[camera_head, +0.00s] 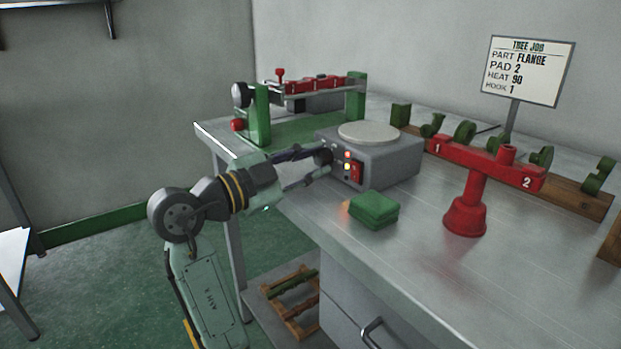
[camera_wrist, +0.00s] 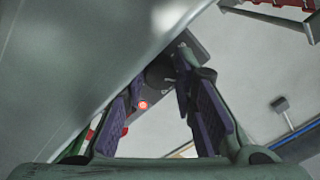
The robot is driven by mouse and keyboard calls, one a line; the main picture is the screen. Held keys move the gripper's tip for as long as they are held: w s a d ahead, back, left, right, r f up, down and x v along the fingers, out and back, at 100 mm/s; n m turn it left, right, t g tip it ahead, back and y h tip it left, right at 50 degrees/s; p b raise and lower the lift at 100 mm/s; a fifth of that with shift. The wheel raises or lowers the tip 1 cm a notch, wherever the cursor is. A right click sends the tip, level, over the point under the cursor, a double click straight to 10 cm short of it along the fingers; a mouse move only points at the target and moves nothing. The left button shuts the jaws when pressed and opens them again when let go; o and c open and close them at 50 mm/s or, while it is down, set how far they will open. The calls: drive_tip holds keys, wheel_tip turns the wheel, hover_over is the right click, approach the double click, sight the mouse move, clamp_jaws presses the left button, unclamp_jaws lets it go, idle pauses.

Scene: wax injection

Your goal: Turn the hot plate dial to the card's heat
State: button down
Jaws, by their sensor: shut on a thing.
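The hot plate (camera_head: 398,158) is a grey box with a round pale plate on top, standing on the metal bench. Its dark dial (camera_head: 322,156) is at the left of the front face, and also shows in the wrist view (camera_wrist: 160,72). My gripper (camera_head: 325,163) reaches in from the left and is shut on the dial. In the wrist view the fingers (camera_wrist: 165,88) flank it. The dial's pointer and scale cannot be read. The card (camera_head: 527,71) reads part FLANGE, pad 2, heat 90, hook 1. A red switch (camera_head: 357,172) and small lit lamps are beside the dial.
A green pad stack (camera_head: 374,209) lies in front of the hot plate. A red stand (camera_head: 466,212) with arms marked 1 and 2 is to the right. Green parts stand on a wooden rail (camera_head: 565,192) behind. A green-framed fixture (camera_head: 262,117) is behind my gripper.

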drive_tip(key=shift+m+b, duration=0.35)
drive_tip(key=shift+m, duration=0.05)
drive_tip(key=c, duration=1.3)
unclamp_jaws()
